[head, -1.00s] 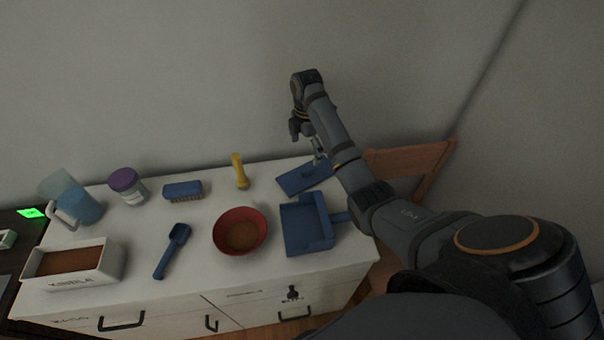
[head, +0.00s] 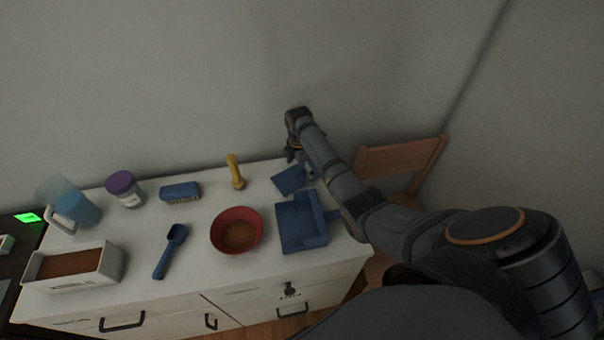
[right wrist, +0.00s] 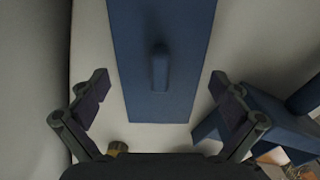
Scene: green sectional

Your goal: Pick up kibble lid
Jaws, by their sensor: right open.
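The kibble lid (head: 287,181) is a flat blue rectangle at the back right of the white cabinet top, partly hidden by my right arm in the head view. In the right wrist view the lid (right wrist: 140,100) lies below, with a raised blue bar handle (right wrist: 160,68) in its middle. My right gripper (right wrist: 159,90) is open and empty, its fingers apart on either side of the lid and its handle. In the head view the right gripper (head: 305,170) is over the lid, its fingertips hard to make out. The white kibble box (head: 118,266) stands uncovered at the front left, with brown contents.
A blue dustpan (head: 300,222) lies just in front of the lid, near the right edge. A red bowl (head: 256,218), blue scoop (head: 170,251), yellow-handled object (head: 235,170), blue brush (head: 180,191), purple-lidded jar (head: 128,192) and blue pitcher (head: 82,211) share the top. A wooden chair (head: 405,160) stands right.

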